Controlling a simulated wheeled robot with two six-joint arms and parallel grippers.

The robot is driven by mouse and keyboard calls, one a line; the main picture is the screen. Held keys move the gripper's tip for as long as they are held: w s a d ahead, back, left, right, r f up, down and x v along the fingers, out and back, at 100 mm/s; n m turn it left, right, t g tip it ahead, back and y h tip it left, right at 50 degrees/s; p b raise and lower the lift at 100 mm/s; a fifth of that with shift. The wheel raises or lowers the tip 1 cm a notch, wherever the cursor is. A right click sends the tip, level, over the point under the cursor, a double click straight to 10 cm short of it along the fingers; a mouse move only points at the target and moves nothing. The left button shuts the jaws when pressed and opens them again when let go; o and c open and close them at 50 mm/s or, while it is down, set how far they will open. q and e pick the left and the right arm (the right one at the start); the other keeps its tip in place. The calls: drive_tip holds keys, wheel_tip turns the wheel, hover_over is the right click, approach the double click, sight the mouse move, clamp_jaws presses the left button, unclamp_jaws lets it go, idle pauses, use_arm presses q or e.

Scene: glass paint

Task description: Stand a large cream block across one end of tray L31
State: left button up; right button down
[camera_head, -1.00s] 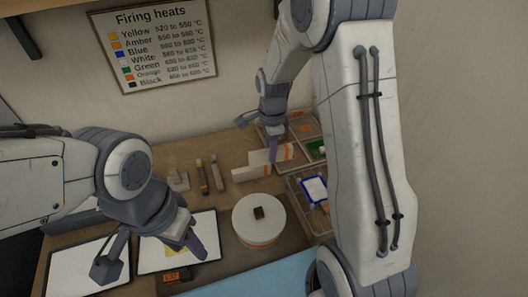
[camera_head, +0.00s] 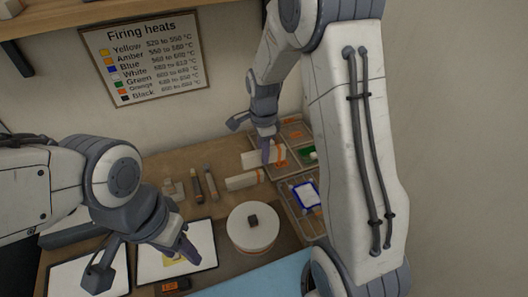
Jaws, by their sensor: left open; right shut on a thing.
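A second cream block (camera_head: 240,181) lies on the table just in front. My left gripper (camera_head: 185,248) is open over a white-surfaced framed tray (camera_head: 205,258) with a yellow patch, at the front left. Another such tray (camera_head: 65,277) lies left of it.
A round white turntable (camera_head: 240,236) with a small dark piece stands mid-table. A wire rack (camera_head: 292,211) with a blue-edged piece (camera_head: 305,195) lies to the right. A pale blue mat (camera_head: 260,283) lies in front.

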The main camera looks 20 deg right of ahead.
drive_tip(key=shift+r+p, duration=1.8)
drive_tip(key=shift+r, duration=0.55)
drive_tip(key=shift+f, duration=0.1)
